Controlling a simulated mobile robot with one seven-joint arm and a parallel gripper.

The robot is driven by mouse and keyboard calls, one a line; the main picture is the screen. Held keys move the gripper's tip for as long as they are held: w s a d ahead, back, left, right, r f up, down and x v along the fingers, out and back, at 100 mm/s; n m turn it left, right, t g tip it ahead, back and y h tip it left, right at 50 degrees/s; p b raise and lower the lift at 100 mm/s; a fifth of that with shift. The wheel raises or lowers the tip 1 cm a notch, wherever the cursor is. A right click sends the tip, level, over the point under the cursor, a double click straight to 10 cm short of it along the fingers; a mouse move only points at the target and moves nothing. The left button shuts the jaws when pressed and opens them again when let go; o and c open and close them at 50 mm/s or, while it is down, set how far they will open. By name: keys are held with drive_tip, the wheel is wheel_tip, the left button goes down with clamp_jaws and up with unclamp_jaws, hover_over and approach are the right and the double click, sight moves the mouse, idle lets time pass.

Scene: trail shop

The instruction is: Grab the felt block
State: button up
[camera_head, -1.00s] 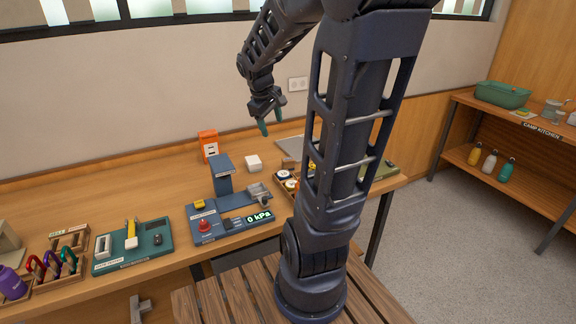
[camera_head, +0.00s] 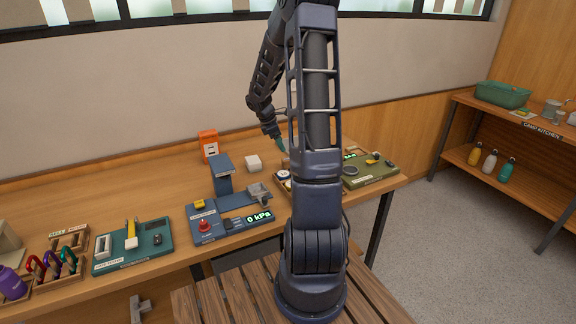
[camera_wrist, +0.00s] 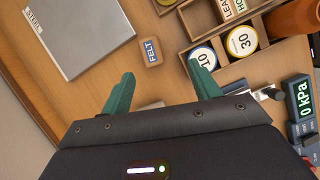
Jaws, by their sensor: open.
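The felt block (camera_wrist: 151,51) is a small tan wooden block with a dark label reading FELT. In the wrist view it lies on the wooden bench, just beyond my fingertips and about midway between them. My gripper (camera_wrist: 163,70) is open with two green fingers and nothing between them. It does not touch the block. In the head view my gripper (camera_head: 279,144) hangs over the bench, partly behind my arm. The felt block is hidden by my arm there.
A grey plate labelled STEEL (camera_wrist: 78,34) lies left of the block. A wooden tray (camera_wrist: 182,28) with round discs marked 10 and 30 stands close to the right. A 0 kPa device (camera_head: 233,215) is nearby.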

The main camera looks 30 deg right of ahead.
sight(288, 159)
drive_tip(key=shift+n, duration=0.5)
drive_tip(key=x, duration=0.3)
drive_tip(key=w+x, duration=0.1)
drive_tip(key=x, duration=0.5)
drive_tip(key=shift+w, duration=0.3)
drive_tip(key=shift+w+x, duration=0.15)
drive_tip(key=shift+x, duration=1.1)
drive_tip(key=shift+w+x, duration=0.1)
drive_tip(key=shift+x, duration=1.1)
drive_tip(key=c, duration=1.1)
